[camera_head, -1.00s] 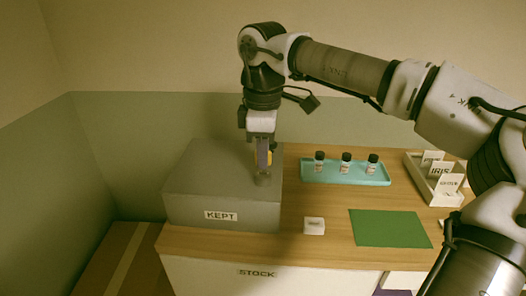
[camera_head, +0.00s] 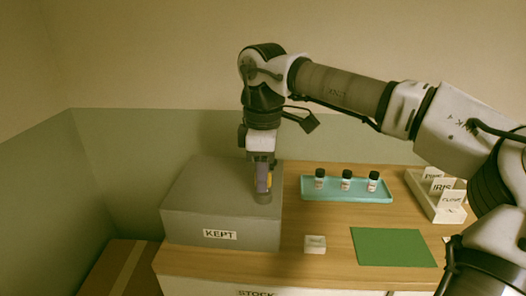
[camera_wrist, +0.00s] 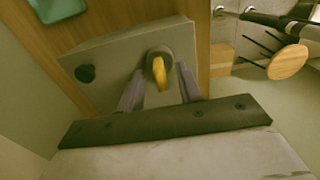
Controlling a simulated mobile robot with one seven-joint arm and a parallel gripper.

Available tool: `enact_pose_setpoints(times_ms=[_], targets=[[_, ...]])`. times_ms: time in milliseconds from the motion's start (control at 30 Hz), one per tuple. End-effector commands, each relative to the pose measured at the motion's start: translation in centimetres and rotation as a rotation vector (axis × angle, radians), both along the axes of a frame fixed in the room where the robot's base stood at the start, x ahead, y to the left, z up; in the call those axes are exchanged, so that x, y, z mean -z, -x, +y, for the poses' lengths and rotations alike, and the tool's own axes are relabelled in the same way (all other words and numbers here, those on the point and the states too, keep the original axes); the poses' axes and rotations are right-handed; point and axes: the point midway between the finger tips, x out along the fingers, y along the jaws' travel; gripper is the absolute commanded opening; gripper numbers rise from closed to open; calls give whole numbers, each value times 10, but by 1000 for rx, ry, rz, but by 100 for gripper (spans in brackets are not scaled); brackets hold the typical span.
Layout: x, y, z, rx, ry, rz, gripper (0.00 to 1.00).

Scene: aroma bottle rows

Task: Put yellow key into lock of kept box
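The grey kept box (camera_head: 195,200), labelled KEPT, stands at the left end of the counter. Its lock, a round grey cylinder (camera_head: 263,198), is on top near the right edge; the lock also shows in the wrist view (camera_wrist: 157,52). The yellow key (camera_wrist: 160,74) is at the lock, and a bit of it shows in the head view (camera_head: 269,181). How deep it sits is hidden. My gripper (camera_head: 262,188) points down just over the lock. In the wrist view its fingers (camera_wrist: 162,82) stand apart on either side of the key, with a gap visible.
A dark round knob (camera_wrist: 85,73) is on the box top. A teal tray (camera_head: 347,190) with three small bottles stands behind, a card holder (camera_head: 438,193) at the right. A small white block (camera_head: 315,244) and a green mat (camera_head: 393,247) lie in front.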

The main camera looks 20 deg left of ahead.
Motion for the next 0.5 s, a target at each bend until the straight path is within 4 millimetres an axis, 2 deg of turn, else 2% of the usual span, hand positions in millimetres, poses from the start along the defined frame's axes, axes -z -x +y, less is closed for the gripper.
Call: enact_pose_setpoints(times_ms=[167, 500], targets=[[-29, 0, 1, -1, -4, -2, 36], [-105, 0, 1, -1, -3, 0, 36]])
